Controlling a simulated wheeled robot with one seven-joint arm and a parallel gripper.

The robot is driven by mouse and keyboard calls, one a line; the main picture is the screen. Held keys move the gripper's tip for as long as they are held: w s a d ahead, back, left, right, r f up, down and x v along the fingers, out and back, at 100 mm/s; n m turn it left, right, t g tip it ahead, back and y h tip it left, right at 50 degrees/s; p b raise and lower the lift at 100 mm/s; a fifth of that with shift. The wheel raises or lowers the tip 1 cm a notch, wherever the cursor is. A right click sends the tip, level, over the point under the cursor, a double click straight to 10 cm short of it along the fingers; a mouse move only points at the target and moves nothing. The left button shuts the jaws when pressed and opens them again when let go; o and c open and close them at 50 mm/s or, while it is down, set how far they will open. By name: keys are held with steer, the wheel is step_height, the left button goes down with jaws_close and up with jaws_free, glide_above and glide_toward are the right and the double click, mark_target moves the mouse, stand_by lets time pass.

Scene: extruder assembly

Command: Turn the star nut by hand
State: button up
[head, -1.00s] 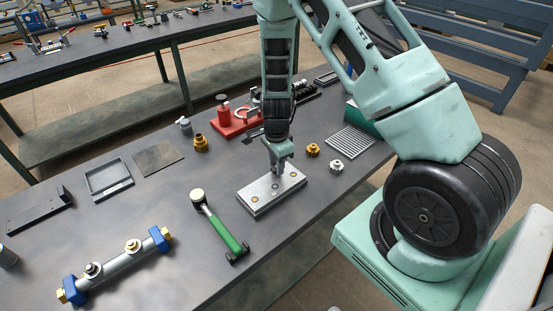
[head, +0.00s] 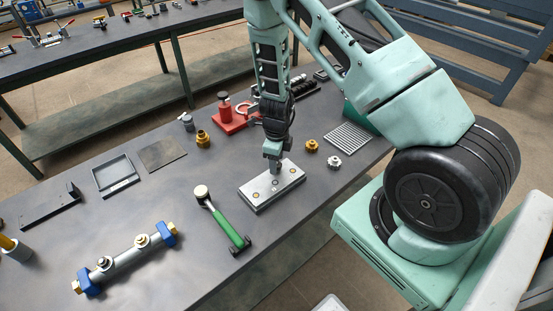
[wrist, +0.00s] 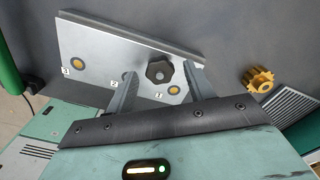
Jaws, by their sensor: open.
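The black star nut (wrist: 160,71) sits on the pale metal plate (wrist: 100,52), between the marks numbered 2 and 1. My gripper (wrist: 159,68) is open, with one finger on each side of the star nut.
A gold toothed knob (head: 312,146) and a silver one (head: 333,162) stand right of the plate. A ribbed grey mat (head: 349,137) lies beyond them. A green-handled tool (head: 230,230) lies left of the plate, and a red fixture (head: 228,122) stands behind.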

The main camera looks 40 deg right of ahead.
steer(key=shift+r+p, duration=2.6)
steer(key=shift+r, duration=0.4)
steer(key=shift+f, duration=0.1)
step_height(320, 180, up, 17)
steer(key=b, duration=0.1)
steer(key=shift+r+b, duration=0.2)
steer(key=shift+b, duration=0.1)
